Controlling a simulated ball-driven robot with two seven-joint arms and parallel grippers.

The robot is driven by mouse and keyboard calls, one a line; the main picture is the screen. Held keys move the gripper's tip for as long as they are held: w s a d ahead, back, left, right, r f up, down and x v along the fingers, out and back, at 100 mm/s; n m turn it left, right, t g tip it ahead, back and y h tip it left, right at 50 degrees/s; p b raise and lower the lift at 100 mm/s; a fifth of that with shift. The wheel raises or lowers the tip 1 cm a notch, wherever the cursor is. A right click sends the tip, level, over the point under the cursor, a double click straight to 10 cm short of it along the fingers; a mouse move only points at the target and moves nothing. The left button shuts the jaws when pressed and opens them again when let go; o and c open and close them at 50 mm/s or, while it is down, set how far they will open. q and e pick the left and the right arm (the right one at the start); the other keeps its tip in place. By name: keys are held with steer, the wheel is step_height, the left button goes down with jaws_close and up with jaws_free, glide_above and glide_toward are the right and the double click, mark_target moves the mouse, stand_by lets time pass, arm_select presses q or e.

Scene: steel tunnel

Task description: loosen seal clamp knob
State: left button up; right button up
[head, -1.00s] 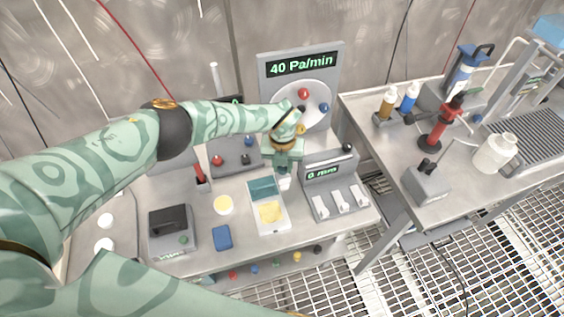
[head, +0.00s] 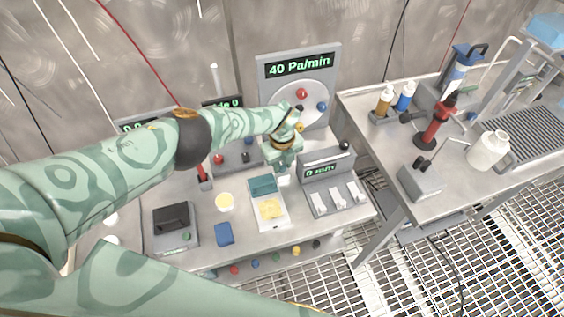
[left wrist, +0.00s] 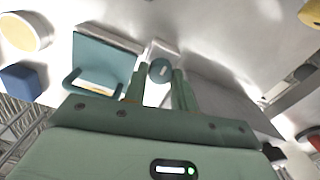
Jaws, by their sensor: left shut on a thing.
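An upright grey panel reading "40 Pa/min" (head: 300,65) stands at the back of the bench. Its pale round plate (head: 318,92) carries a red knob (head: 302,93), a blue knob (head: 322,107) and a yellow one partly behind my wrist. I cannot tell which knob is the seal clamp knob. My left gripper (head: 284,175) is low in front of this plate, apart from the red and blue knobs. In the left wrist view its fingers (left wrist: 159,88) are shut on a small pale piece with a round teal end (left wrist: 160,70). My right gripper is not in view.
A teal-lidded tray with a yellow pad (head: 270,209) lies just below my left gripper. A grey switch box (head: 328,172) stands to its right. A yellow-topped round dish (head: 224,202) and a blue block (head: 224,234) are to the left. A second table holds bottles and a white jug (head: 488,150).

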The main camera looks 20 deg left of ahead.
arm_select(q)
steer(key=shift+w+r, duration=0.1)
stand_by(0.3)
steer(key=o, duration=1)
step_height(320, 180, up, 8)
steer(key=p, duration=0.4)
steer(key=shift+p, duration=0.4)
step_height(320, 180, up, 8)
steer(key=p, duration=0.2)
glide_above(282, 165)
steer(key=shift+r, duration=0.1)
